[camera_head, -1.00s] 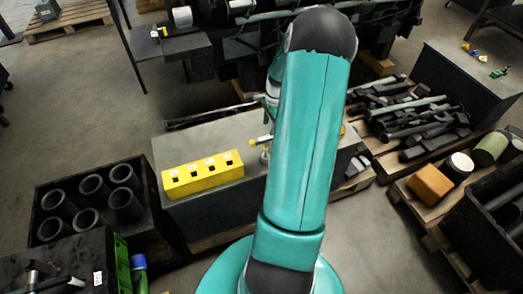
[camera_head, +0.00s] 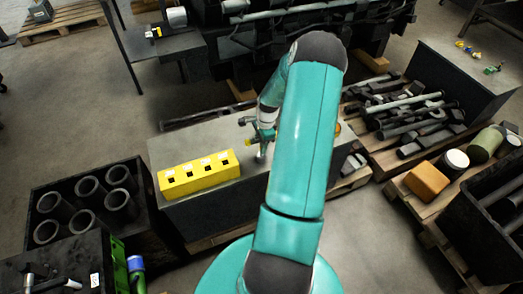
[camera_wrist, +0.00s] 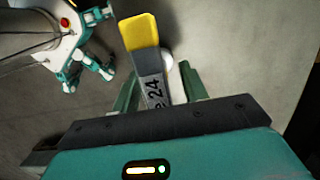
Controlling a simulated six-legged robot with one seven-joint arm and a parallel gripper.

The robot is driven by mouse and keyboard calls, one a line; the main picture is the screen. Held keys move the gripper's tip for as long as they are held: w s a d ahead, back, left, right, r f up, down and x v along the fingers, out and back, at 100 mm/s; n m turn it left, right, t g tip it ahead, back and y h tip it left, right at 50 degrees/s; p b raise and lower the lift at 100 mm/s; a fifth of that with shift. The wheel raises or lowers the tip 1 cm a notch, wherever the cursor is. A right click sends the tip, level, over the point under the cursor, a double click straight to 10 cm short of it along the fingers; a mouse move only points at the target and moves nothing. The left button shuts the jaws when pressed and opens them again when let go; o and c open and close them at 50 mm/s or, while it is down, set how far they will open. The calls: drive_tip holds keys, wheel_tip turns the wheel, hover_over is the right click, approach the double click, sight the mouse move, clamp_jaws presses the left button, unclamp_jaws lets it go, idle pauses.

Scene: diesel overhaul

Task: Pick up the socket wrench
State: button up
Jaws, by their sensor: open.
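The socket wrench (camera_wrist: 152,75) shows in the wrist view as a grey bar with a yellow end and a "24" mark. It lies between the two green fingers of my gripper (camera_wrist: 160,92), which are open around it. I cannot tell whether either finger touches it. In the head view my gripper (camera_head: 261,129) is over the grey bench, just left of my teal arm. A small grey upright piece (camera_head: 261,153) shows below it; most of the wrench is hidden there.
A yellow block (camera_head: 199,176) with several square holes stands on the grey bench (camera_head: 205,135), left of my gripper. A black crate of cylinders (camera_head: 60,190) is at left. A pallet of dark tools (camera_head: 410,115) and an orange box (camera_head: 427,180) are at right.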

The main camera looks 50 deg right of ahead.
clamp_jaws()
drive_tip(key=shift+r, duration=0.1)
drive_tip(key=shift+r, duration=0.55)
drive_tip(key=s+a+r, duration=0.2)
drive_tip(key=s+r, duration=0.4)
drive_tip(key=s+a+r, duration=0.3)
drive_tip(key=s+r, duration=0.2)
drive_tip(key=s, duration=0.1)
drive_tip(key=shift+s+a+r, duration=0.35)
drive_tip(key=shift+s+r, duration=0.05)
drive_tip(key=c, duration=0.8)
unclamp_jaws()
drive_tip(key=shift+w, duration=0.1)
clamp_jaws()
